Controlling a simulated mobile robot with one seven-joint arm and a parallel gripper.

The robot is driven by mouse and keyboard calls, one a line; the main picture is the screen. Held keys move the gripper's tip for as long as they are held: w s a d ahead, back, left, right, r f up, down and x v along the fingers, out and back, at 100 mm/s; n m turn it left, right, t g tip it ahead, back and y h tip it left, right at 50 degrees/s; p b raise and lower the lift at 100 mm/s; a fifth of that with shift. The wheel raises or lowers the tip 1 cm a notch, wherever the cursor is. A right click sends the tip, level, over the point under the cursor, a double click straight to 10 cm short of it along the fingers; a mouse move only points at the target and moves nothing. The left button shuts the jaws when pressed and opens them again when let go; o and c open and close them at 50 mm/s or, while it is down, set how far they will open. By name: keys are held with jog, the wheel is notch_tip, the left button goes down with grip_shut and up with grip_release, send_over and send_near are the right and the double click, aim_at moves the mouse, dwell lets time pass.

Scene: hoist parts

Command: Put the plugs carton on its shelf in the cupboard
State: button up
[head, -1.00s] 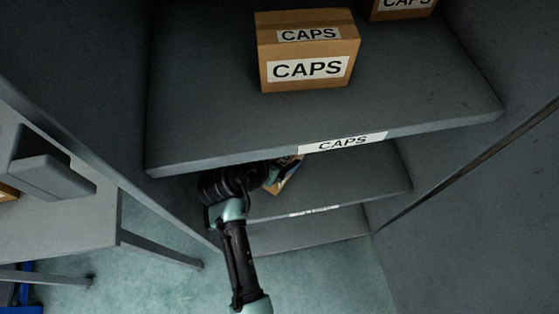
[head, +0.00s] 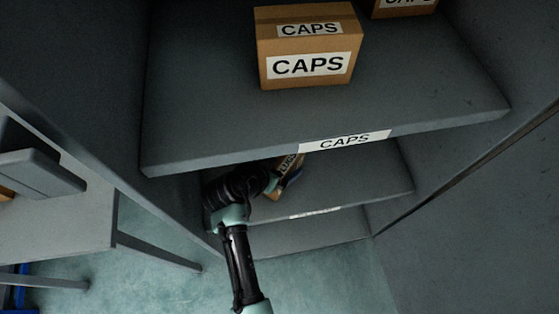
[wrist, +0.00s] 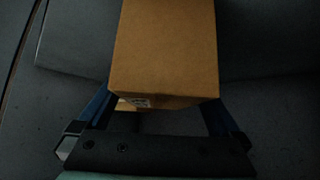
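A brown carton (head: 288,163) with a partly visible label is at my gripper (head: 285,180), under the upper shelf of the cupboard. The label is too small and covered to read. In the wrist view the carton (wrist: 165,48) sits between the two blue fingers of my gripper (wrist: 160,100), which close against its sides. The carton looks tilted in the head view. It is over the middle shelf (head: 370,190), whose front label (head: 315,212) is unreadable from here. Whether the carton touches that shelf is hidden.
The upper shelf (head: 200,150), labelled CAPS, overhangs my arm. A CAPS carton (head: 308,47) stands on it, with another (head: 404,7) at the back right. A lower shelf (head: 310,232) lies beneath. Cupboard walls flank both sides. A grey table (head: 55,220) stands at left.

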jog(key=shift+r, duration=0.1)
jog(key=shift+s+a+r, duration=0.1)
jog(key=shift+r, duration=0.15)
jog(key=p+v, duration=0.3)
jog(key=v, duration=0.8)
jog(key=shift+s, duration=0.25)
jog(key=shift+a+r, duration=0.1)
jog(key=shift+a, duration=0.05)
